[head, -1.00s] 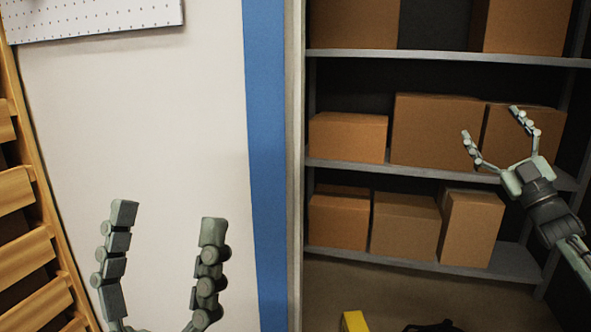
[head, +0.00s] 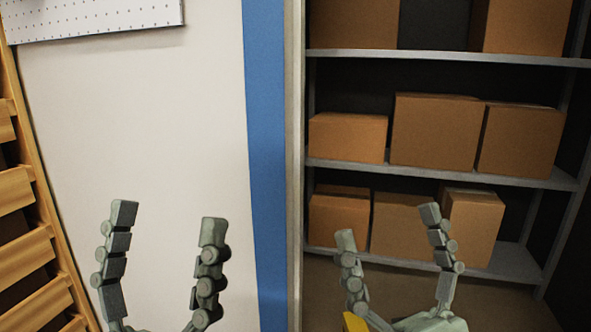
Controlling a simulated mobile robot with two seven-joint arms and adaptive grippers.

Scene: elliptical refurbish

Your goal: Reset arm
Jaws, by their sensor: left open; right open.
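My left gripper (head: 168,218) is at the lower left of the head view. Its two fingers point up and stand wide apart with nothing between them. It shows in front of the white wall. My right gripper (head: 388,225) is at the bottom, right of centre. Its fingers also point up, apart and empty. It shows in front of the lower shelf and hides part of the boxes there. The two grippers are side by side at nearly the same height.
A metal shelf unit (head: 440,172) with several cardboard boxes (head: 435,131) stands at the right. A blue strip (head: 266,150) edges the white wall (head: 150,130). A wooden slatted rack (head: 22,190) is at the left. A yellow object (head: 353,322) is partly hidden at the bottom.

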